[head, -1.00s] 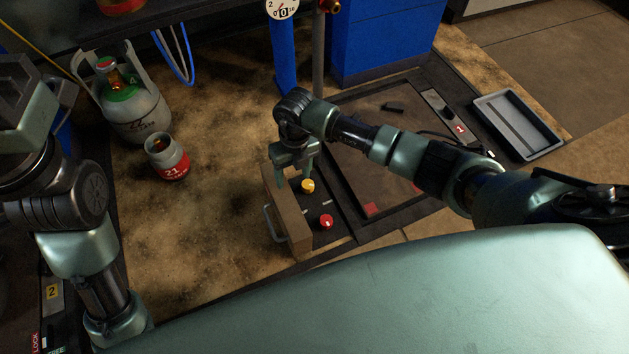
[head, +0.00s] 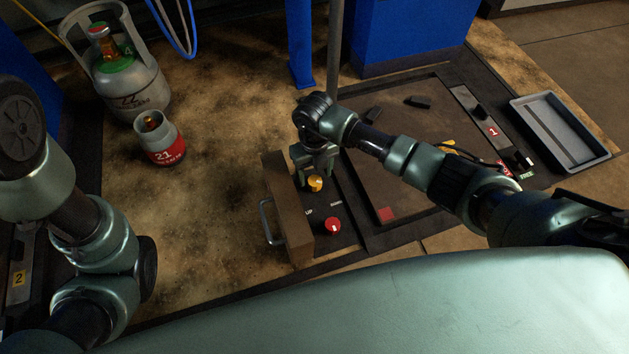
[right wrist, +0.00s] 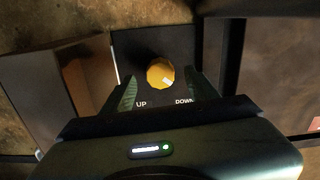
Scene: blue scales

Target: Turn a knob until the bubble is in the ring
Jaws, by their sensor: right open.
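A yellow knob (head: 315,184) and a red knob (head: 333,226) sit on a dark panel beside a brown box-like block. UP and DOWN labels stand between them. My right gripper (head: 317,172) hangs just above and behind the yellow knob, pointing down. In the right wrist view the yellow knob (right wrist: 160,75) lies between and beyond the two open fingertips (right wrist: 166,92), apparently untouched. UP and DOWN are readable below it. No bubble or ring can be made out. My left arm shows at the left, but its gripper is out of view.
The brown block (head: 290,215) with a metal handle stands close left of the knobs. A dark platform (head: 400,165) lies to the right, a grey tray (head: 560,130) beyond it. A red-banded canister (head: 160,140) and a gas cylinder (head: 118,75) stand at the left.

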